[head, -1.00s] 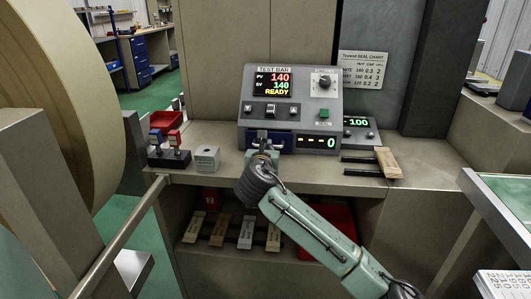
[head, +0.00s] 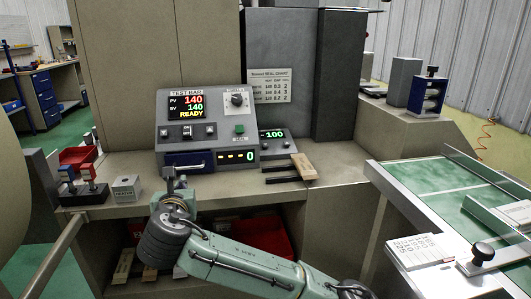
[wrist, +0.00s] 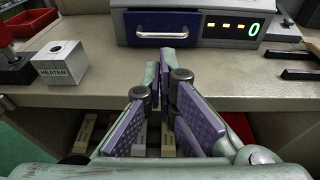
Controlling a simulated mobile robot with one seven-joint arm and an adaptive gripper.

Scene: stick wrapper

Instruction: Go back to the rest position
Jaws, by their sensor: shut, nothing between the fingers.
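My gripper (head: 170,178) is at the front edge of the bench, in front of the test bar machine (head: 205,130). In the wrist view my gripper (wrist: 157,72) has its purple-padded fingers together at the tips, with nothing between them. The machine's blue drawer with a silver handle (wrist: 162,34) is just beyond the fingertips and looks closed. I cannot tell the exact gap to the handle. My green arm reaches in from the lower right in the head view.
A grey heater block (wrist: 60,62) and a stand with red and blue handles (head: 84,188) are left on the bench. A shelf below holds wooden blocks (head: 124,266). A green-topped table (head: 440,185) stands at right.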

